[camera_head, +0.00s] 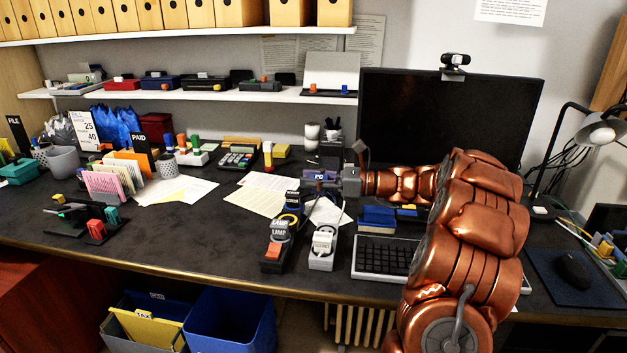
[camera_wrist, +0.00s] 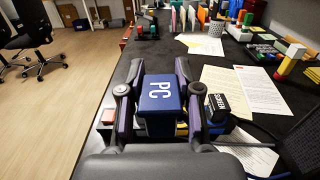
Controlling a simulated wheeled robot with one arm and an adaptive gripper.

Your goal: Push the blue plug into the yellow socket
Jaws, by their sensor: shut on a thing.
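My gripper (camera_head: 338,183) is shut on the blue plug (camera_head: 317,176), holding it over the desk. In the wrist view my gripper (camera_wrist: 160,90) has one finger on each side of the plug (camera_wrist: 159,103), whose face reads PC. A small yellow patch (camera_wrist: 182,129), perhaps the yellow socket, shows just below the plug and is mostly hidden by it and my fingers. I see no contact between plug and socket.
A black plug marked SCREEN (camera_wrist: 219,106) is close beside my right finger in the wrist view. A pale strip (camera_head: 322,262) with a plug stands right of the dark one. The keyboard (camera_head: 378,257) and blue box (camera_head: 377,218) are further right.

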